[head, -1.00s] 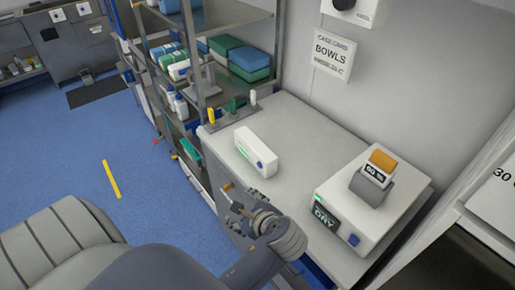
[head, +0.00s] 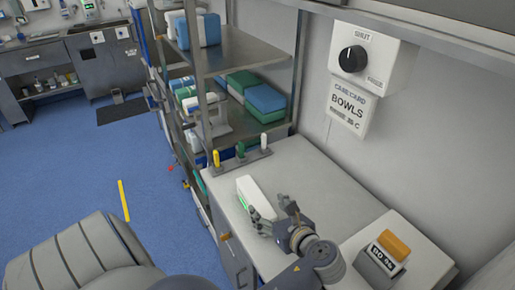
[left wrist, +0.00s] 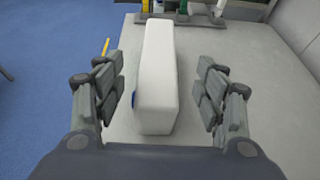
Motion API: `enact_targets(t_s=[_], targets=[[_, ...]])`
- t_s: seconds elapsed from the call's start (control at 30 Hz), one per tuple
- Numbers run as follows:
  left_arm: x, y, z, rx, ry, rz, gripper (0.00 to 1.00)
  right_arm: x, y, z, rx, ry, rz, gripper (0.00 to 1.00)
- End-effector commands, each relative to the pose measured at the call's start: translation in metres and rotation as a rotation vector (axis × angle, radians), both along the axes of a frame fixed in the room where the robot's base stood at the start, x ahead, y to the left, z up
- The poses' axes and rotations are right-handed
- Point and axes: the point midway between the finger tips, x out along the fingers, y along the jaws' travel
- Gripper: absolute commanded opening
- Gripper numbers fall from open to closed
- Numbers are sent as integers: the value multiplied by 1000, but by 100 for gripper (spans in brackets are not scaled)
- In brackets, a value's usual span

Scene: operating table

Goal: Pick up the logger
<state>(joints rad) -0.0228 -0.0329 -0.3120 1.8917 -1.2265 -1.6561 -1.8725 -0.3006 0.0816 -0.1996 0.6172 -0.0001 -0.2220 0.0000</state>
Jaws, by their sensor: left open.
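Neither candidate for the logger has a name I can read. A long white box (head: 256,192) with a green display lies on the grey counter (head: 325,180). My left gripper (head: 276,213) is open over the near end of the white box. In the left wrist view, the white box (left wrist: 157,75) lies between the spread fingers (left wrist: 155,88), with a visible gap on each side. A blue knob shows on its left side. My right gripper is not in view.
A rack (head: 240,128) with yellow, green and white pegs stands at the counter's back edge, beyond the box. Metal shelves (head: 235,62) with blue, green and white packs stand behind. A wall box with a black dial (head: 353,59) hangs above. Counter right of the box is clear.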

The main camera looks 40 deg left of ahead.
Motion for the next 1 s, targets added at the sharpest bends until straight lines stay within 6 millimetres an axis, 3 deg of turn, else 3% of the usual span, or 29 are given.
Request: enact_targets(t_s=[0.07,0.17,0.27,0.53,0.83,0.87,1.0], targets=[[3,9,-2,2,0,0,65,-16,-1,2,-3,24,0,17],[5,15,-5,1,-1,0,65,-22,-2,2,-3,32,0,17],[7,23,-7,1,0,0,65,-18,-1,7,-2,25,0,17],[16,58,-20,0,0,0,65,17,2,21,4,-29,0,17],[18,63,-24,-3,-2,-1,65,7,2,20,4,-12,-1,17],[18,63,-24,-3,-2,-1,63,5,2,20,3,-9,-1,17],[18,63,-24,-3,-2,-1,31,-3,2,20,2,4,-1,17]])
